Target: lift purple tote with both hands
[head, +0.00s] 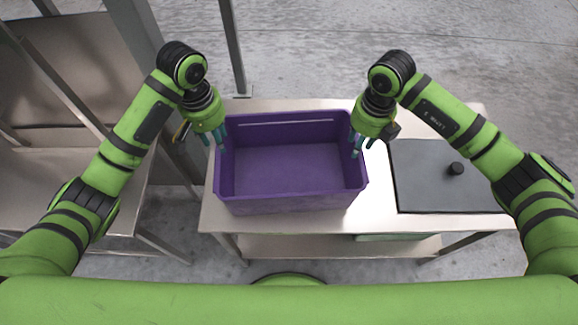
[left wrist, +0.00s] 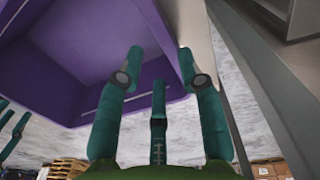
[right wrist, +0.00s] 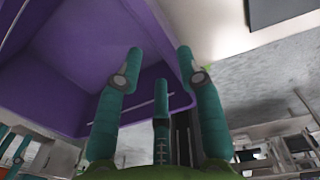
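The purple tote (head: 292,206) stands upright on a steel table and looks empty. My left gripper (head: 221,138) is at its left wall, near the back corner. In the left wrist view its teal fingers (left wrist: 160,65) are spread, with the edge of the tote (left wrist: 75,45) between them and one finger over the inside. My right gripper (head: 357,146) is at the right wall in the same way. In the right wrist view its fingers (right wrist: 162,68) are spread on either side of the tote's edge (right wrist: 65,75). Whether any finger touches the wall cannot be told.
The steel table (head: 378,212) has a lower shelf. A dark grey plate with a black knob (head: 456,168) lies right of the tote. Another steel bench (head: 50,185) and a grey post (head: 142,50) stand to the left. Bare table shows in front of the tote.

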